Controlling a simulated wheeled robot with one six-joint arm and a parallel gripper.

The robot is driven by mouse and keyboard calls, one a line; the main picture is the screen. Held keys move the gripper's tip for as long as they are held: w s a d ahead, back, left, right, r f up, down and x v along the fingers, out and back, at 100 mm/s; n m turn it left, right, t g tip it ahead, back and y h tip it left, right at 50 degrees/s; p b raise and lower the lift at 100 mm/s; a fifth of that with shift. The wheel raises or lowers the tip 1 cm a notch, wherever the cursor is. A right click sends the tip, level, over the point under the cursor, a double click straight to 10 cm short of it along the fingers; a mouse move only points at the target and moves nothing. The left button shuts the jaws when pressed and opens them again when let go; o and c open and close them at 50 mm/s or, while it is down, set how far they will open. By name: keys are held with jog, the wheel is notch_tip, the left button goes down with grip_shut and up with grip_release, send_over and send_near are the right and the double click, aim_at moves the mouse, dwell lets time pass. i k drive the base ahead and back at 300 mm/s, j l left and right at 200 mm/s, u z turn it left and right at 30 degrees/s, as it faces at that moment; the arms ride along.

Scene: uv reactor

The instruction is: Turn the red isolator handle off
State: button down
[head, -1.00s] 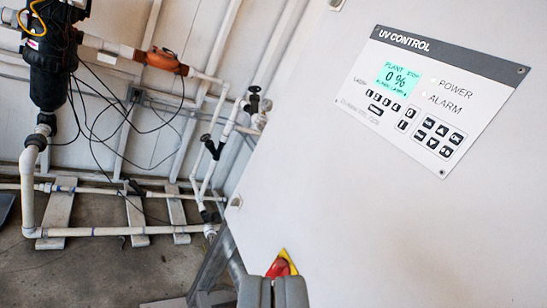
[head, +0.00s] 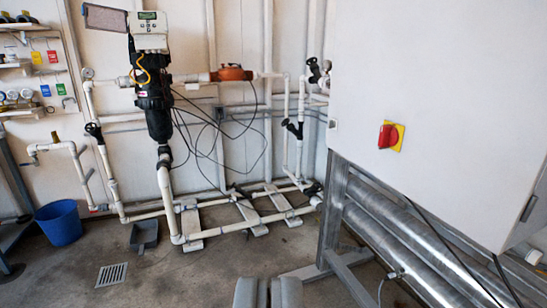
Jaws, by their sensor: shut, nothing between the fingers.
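The red isolator handle (head: 387,136) sits on a yellow plate (head: 399,130) on the front of the white cabinet (head: 440,90), right of the middle of the head view. Its red grip looks roughly upright, slightly tilted. My gripper (head: 268,280) shows at the bottom edge of the view, its two grey fingers side by side and shut. It is apart from the handle, lower and to the left in the picture, and holds nothing. The handle is fully in view.
Steel tubes (head: 400,235) and a metal frame (head: 332,210) stand under the cabinet. White pipework with a black filter (head: 154,105) runs along the back wall. A blue bucket (head: 59,223) stands at the left. The concrete floor (head: 190,275) in front is mostly clear.

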aim_at(389, 136)
jog(key=i+j+z, duration=0.1)
jog(key=i+j, duration=0.75)
jog(key=i, duration=0.05)
